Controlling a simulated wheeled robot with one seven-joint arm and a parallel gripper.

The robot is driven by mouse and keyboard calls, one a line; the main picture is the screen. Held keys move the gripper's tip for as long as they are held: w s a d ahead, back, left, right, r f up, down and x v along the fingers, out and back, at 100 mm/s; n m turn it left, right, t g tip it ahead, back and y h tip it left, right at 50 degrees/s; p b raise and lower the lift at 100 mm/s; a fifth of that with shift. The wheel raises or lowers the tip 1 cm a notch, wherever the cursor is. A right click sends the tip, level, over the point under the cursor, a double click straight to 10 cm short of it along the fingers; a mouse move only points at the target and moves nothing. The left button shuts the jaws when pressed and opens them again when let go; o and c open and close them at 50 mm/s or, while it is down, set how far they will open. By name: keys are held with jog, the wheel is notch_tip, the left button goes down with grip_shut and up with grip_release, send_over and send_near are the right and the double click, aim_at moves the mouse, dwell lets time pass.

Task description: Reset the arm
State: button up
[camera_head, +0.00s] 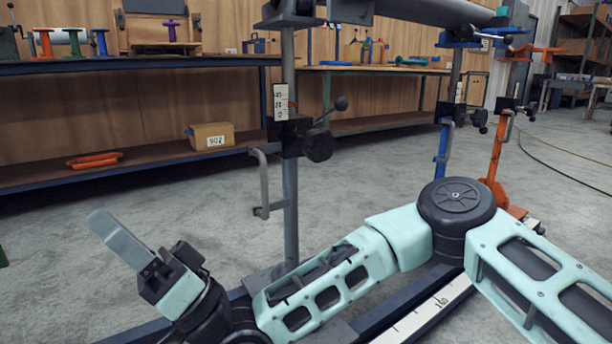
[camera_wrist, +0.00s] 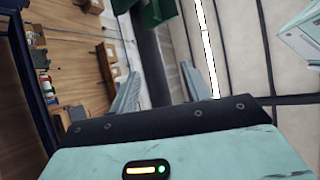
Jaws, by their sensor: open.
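My gripper (camera_head: 140,250) is at the lower left of the head view, low over the concrete floor and left of a grey stand post. Its light grey finger points up and left. In the wrist view my gripper (camera_wrist: 160,85) shows two separate grey fingers with nothing held between them. My mint-green arm is bent, reaching in from the lower right of the head view. A dark pipe (camera_head: 430,10) lies across the stands at the top, cut by the picture edge. A dark band shows beyond the fingers in the wrist view; I cannot tell what it is.
The grey stand post (camera_head: 290,200) with clamp knobs rises close beside my arm. A blue stand (camera_head: 443,150) and an orange stand (camera_head: 497,150) stand to the right. Workbenches line the back wall; a cardboard box (camera_head: 211,135) sits on a lower shelf. Floor at left is clear.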

jog(key=s+a+n+g+h+p, duration=0.3)
jog(key=s+a+n+h, duration=0.1)
jog(key=s+h, duration=0.15)
jog(key=d+f+t+h+p, duration=0.2)
jog(key=d+f+h+p, duration=0.15)
jog(key=f+h, duration=0.35)
jog(key=w+d+r+t+h+p, duration=0.1)
jog(key=w+d+t+h+p, duration=0.2)
jog(key=d+h+p, duration=0.65)
jog(key=s+d+r+m+g+h+p, duration=0.15)
jog(key=s+d+r+m+h, duration=0.35)
jog(key=d, duration=0.8)
jog(key=s+d+r+m+t+h+p, duration=0.1)
jog(key=s+d+r+m+p, duration=0.15)
jog(key=d+r, duration=0.8)
notch_tip(320, 180, up, 33)
jog(key=d+p, duration=0.2)
jog(key=p, duration=3.5)
jog(key=shift+w+d+r+n, duration=0.15)
jog(key=shift+d+n, duration=0.2)
jog(key=shift+n, duration=0.1)
jog(key=shift+g, duration=0.25)
